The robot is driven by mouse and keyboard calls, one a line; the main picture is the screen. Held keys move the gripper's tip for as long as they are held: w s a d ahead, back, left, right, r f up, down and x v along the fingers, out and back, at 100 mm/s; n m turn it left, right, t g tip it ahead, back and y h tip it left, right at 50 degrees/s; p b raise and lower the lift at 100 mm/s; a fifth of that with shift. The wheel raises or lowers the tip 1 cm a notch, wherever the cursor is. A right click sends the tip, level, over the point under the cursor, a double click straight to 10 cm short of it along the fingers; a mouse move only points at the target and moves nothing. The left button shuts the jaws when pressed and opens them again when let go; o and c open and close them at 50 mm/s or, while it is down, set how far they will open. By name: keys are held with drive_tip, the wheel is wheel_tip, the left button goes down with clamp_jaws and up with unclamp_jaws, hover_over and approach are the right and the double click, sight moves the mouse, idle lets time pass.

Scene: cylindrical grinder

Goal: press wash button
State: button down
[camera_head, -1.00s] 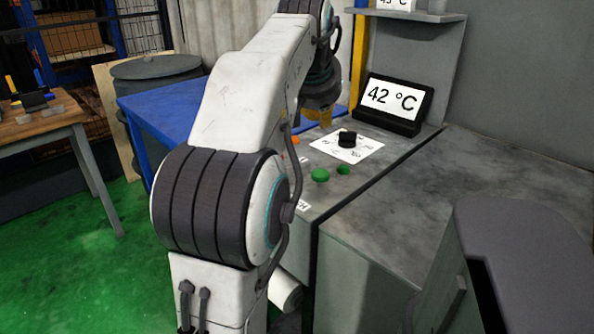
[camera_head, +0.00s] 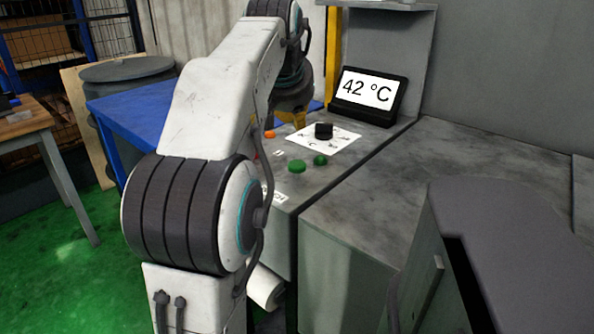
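The control panel (camera_head: 313,184) is a grey top beyond my arm, with several buttons on it. A larger green button (camera_head: 297,166) and a smaller green button (camera_head: 320,160) stand near its right side. An orange button (camera_head: 269,134) sits farther back beside my arm, and a bit of red shows at the arm's edge. A black knob (camera_head: 323,130) stands on a white marked plate. A white label (camera_head: 275,196) on the front is partly hidden; I cannot tell which button is for washing. My gripper's fingers cannot be made out; my arm bends away over the panel's left.
A black display (camera_head: 368,94) reading 42 °C stands behind the panel. A grey worktop (camera_head: 440,165) lies to the right. A blue table (camera_head: 135,110), a grey barrel (camera_head: 128,70) and a wooden table (camera_head: 28,125) are left. Green floor is open at lower left.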

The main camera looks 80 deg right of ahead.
sight(296, 160)
drive_tip(key=shift+f+b, duration=2.5)
drive_tip(key=shift+f, duration=0.55)
drive_tip(key=shift+f+b, duration=0.7)
drive_tip(key=shift+f, duration=0.4)
drive_tip(key=shift+r, duration=0.15)
idle(0.4)
drive_tip(key=shift+r+p, duration=1)
drive_tip(key=shift+p, duration=0.2)
wheel_tip(296, 160, up, 5)
drive_tip(key=p, duration=0.5)
idle(0.8)
